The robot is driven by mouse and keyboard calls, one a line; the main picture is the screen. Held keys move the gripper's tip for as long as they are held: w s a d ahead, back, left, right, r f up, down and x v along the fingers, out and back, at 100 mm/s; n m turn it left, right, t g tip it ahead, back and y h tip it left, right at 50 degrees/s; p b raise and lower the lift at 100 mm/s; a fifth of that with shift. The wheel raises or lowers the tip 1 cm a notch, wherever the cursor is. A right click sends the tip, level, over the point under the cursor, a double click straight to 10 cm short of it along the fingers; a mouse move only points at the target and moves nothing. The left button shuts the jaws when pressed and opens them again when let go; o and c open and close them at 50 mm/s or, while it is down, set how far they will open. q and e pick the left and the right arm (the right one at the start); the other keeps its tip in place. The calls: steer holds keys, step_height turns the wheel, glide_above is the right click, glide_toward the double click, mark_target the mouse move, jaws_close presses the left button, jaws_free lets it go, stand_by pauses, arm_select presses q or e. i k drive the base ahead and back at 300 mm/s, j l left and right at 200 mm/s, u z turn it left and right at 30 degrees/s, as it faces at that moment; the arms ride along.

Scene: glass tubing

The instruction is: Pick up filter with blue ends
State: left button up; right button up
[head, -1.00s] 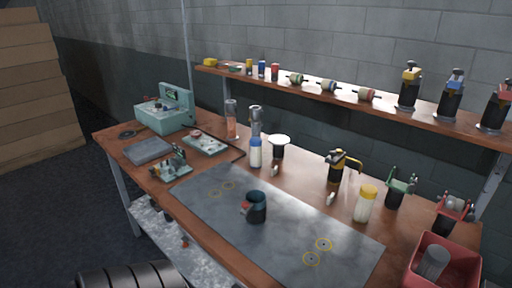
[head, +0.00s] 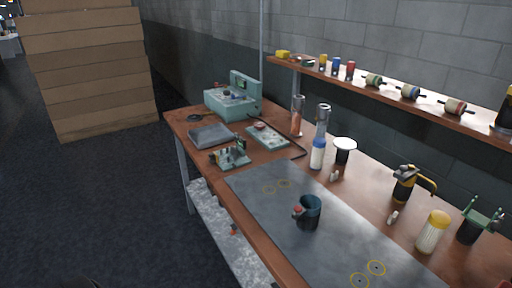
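Three small cream cylinders with coloured ends lie on the wall shelf in the head view. The filter with blue ends (head: 410,92) is the middle one. A filter with green ends (head: 373,80) lies to its left and a filter with red ends (head: 453,106) to its right, each apart from it. Neither of my grippers shows in the head view.
The wooden shelf (head: 391,100) runs above the back of the workbench. Below it stand a white-topped black container (head: 344,150), a black and yellow pot (head: 405,185) and a yellow-capped jar (head: 432,232). A dark mug (head: 309,212) stands on the grey mat (head: 335,248). Open floor (head: 100,210) is at left.

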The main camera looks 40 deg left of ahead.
mark_target(319, 143)
steer(key=i+l+u, duration=0.1)
steer(key=u, duration=0.7)
steer(key=i+j, duration=0.15)
steer(key=j, duration=0.2)
steer(key=i+j, duration=0.15)
steer(key=j, duration=0.25)
steer(key=i+j, duration=0.15)
steer(key=j, duration=0.2)
